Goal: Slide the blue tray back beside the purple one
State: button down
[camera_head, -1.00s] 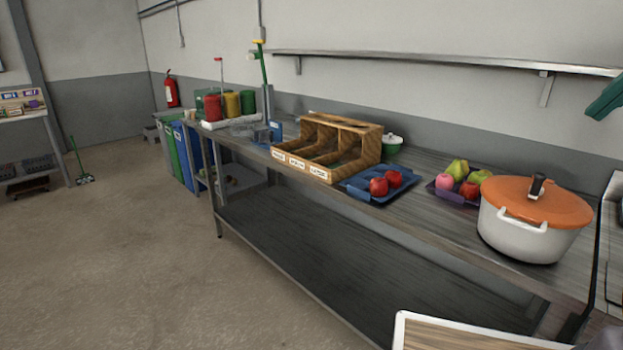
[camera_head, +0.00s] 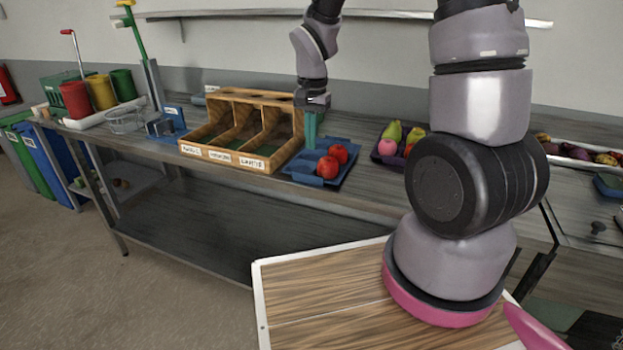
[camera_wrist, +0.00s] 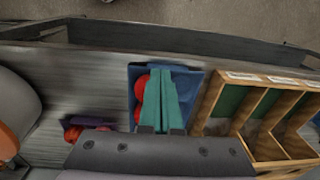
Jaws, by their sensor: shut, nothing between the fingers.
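The blue tray (camera_head: 299,174) lies on the metal counter, close to the right side of the wooden divided box, with red apples in it. It also shows in the wrist view (camera_wrist: 192,72). The purple tray (camera_head: 381,157) lies to its right, across a strip of bare counter, with pears and a pink apple. In the wrist view the purple tray (camera_wrist: 84,119) is partly hidden by my gripper's body. My gripper (camera_head: 311,146) points down at the blue tray's left part, teal fingers shut and empty. In the wrist view the fingers (camera_wrist: 165,70) overlap the tray; contact is unclear.
The wooden divided box (camera_head: 222,157) stands just left of the blue tray. A wire basket (camera_head: 125,121) and coloured canisters (camera_head: 102,92) stand farther left. My arm hides part of the counter's right side.

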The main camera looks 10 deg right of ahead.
aim_at(313, 188)
jog(key=shift+g, duration=0.3)
jog(key=f, duration=0.4)
jog(key=w+f, duration=0.1)
jog(key=f, duration=0.4)
jog(key=w+f, duration=0.1)
jog(key=f, duration=0.4)
jog(key=shift+w+d, duration=0.2)
jog(key=shift+d, duration=0.15)
jog(key=shift+w+d, duration=0.3)
jog(key=shift+w, duration=0.15)
jog(key=w+d, duration=0.4)
jog(key=w, duration=0.1)
jog(key=w+d, duration=0.4)
jog(key=w, duration=0.2)
jog(key=w+d, duration=0.4)
jog(key=w, duration=0.1)
jog(key=shift+w, duration=0.25)
jog(key=shift+s+a, duration=0.1)
